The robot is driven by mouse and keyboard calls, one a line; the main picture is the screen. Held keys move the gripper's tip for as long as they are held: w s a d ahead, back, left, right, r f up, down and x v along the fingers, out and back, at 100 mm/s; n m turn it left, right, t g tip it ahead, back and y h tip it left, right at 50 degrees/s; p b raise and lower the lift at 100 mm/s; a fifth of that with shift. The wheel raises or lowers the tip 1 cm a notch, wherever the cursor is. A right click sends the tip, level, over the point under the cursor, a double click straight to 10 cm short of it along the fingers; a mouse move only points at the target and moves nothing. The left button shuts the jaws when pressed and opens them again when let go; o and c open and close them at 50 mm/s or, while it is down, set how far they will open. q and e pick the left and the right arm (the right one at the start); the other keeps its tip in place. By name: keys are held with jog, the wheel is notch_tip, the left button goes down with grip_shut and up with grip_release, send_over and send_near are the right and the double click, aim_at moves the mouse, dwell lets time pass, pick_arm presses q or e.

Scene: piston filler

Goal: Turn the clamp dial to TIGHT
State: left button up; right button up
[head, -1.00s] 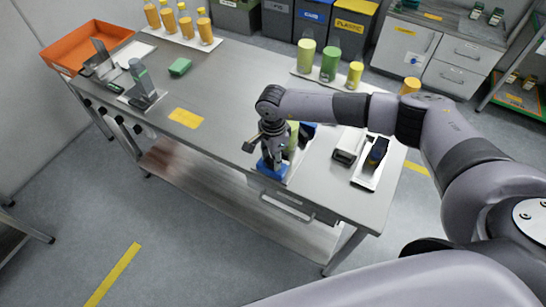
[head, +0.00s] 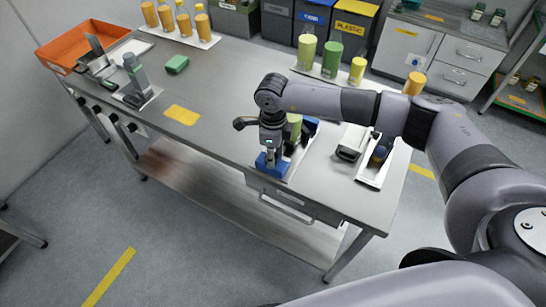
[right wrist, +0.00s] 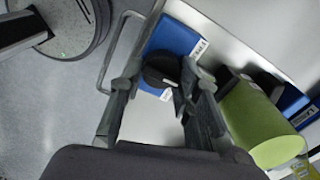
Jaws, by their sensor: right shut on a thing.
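The black clamp dial (right wrist: 162,70) sits on a blue clamp block (right wrist: 174,36) with a white label in the right wrist view. The block also shows in the head view (head: 268,166) near the table's front edge. My right gripper (head: 270,148) points down over the block and is shut on the dial; in the right wrist view its fingers (right wrist: 160,82) stand on either side of the dial. The dial's marks and pointer cannot be read. The gripper hides the dial in the head view. My left gripper is not in view.
A green cylinder (right wrist: 262,122) lies or stands close beside the block, with another blue block (right wrist: 288,98) beyond it. To the right is a white tray (head: 370,181). The table (head: 225,95) is clear left of the gripper, around a yellow patch (head: 182,115).

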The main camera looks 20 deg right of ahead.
jog(key=m+b, duration=0.2)
jog(key=m, duration=0.2)
jog(key=shift+f+m+b, duration=0.1)
jog(key=shift+m+b, duration=0.3)
jog(key=shift+a+m+b, duration=0.1)
jog(key=shift+m+b, duration=0.8)
jog(key=shift+m, duration=1.1)
jog(key=o, duration=1.1)
jog(key=shift+o, duration=0.2)
jog(key=shift+r, duration=0.3)
notch_tip(320, 180, up, 12)
jog(key=shift+f, duration=0.2)
